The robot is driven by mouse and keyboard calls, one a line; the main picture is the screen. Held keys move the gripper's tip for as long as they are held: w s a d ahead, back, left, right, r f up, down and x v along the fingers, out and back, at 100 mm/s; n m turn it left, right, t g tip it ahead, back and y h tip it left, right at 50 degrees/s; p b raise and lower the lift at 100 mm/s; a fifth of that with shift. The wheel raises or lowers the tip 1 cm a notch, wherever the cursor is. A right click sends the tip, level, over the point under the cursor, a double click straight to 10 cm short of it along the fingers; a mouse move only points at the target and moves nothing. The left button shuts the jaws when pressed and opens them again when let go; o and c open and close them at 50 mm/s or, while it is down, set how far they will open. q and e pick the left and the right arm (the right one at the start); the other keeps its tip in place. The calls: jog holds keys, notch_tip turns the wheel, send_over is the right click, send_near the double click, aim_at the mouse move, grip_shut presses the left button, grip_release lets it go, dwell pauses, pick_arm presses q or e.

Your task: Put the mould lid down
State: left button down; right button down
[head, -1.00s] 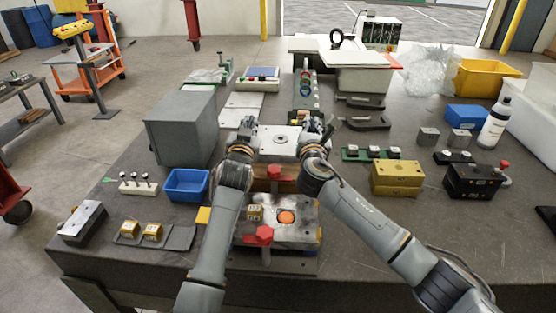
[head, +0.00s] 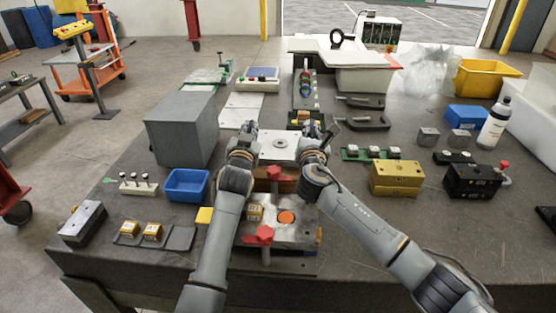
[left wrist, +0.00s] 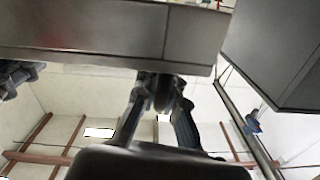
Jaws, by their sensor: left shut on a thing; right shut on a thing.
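The mould lid (head: 279,146) is a flat, light grey plate with a small round boss in its middle. It is held roughly level between my two grippers, beyond the open mould base. My left gripper (head: 248,136) is shut on its left edge and my right gripper (head: 313,137) on its right edge. In the left wrist view the lid (left wrist: 95,30) is a large grey slab with my left fingers (left wrist: 160,95) against its lower edge. The mould base (head: 305,236) stands nearer, with an orange disc and red knobs. Whether the lid touches anything below is hidden.
A grey box (head: 182,130) stands left of the lid, with a blue bin (head: 187,184) nearer. A yellow block (head: 397,178), black clamps (head: 362,123) and a green strip with several parts (head: 370,153) lie right. Bare bench (head: 400,225) shows at the right front.

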pick_arm(q)
jog(key=shift+a+f, duration=0.15)
pick_arm(e)
jog(key=shift+d+f, duration=0.2)
pick_arm(q)
jog(key=c, duration=1.9)
grip_release()
jog(key=shift+f, duration=0.2)
pick_arm(e)
jog(key=c, duration=1.9)
grip_release()
jog(key=shift+f, duration=0.15)
pick_arm(q)
jog(key=o, duration=0.4)
pick_arm(e)
jog(key=o, duration=0.4)
pick_arm(q)
jog(key=shift+o, duration=0.3)
jog(key=shift+s+r, duration=0.15)
pick_arm(e)
jog(key=shift+o, duration=0.3)
jog(key=shift+s+a, duration=0.1)
jog(key=shift+s, duration=0.05)
